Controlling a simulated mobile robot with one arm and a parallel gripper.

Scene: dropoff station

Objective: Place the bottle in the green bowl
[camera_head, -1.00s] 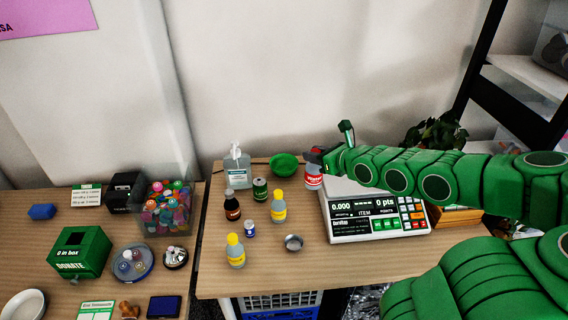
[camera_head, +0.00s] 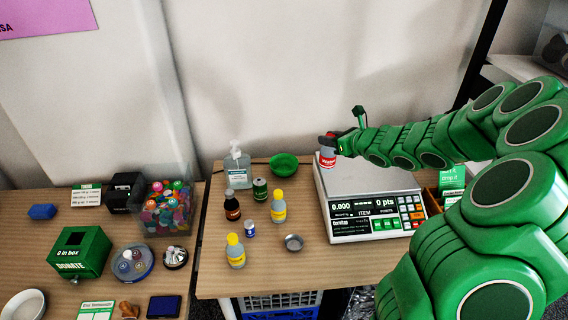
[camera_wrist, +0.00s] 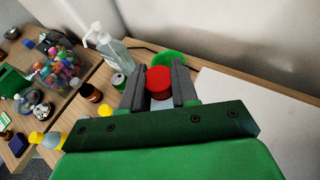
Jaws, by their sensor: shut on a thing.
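My gripper (camera_head: 331,141) is shut on a bottle (camera_head: 327,158) with a red cap and a red and white label. The bottle is over the left back part of the scale. In the wrist view its red cap (camera_wrist: 159,82) shows between the two grey fingers (camera_wrist: 158,88). I cannot tell whether its base touches the scale. The green bowl (camera_head: 284,165) stands on the table to the left of the bottle, near the wall, and looks empty. In the wrist view the bowl (camera_wrist: 172,58) is just beyond the fingers, partly hidden by them.
A white scale (camera_head: 367,196) stands right of the bowl. Left of the bowl are a sanitizer pump bottle (camera_head: 236,173) and a green can (camera_head: 260,189). Yellow-capped bottles (camera_head: 279,206), a dark bottle (camera_head: 232,205) and a small metal bowl (camera_head: 293,243) stand nearer the front.

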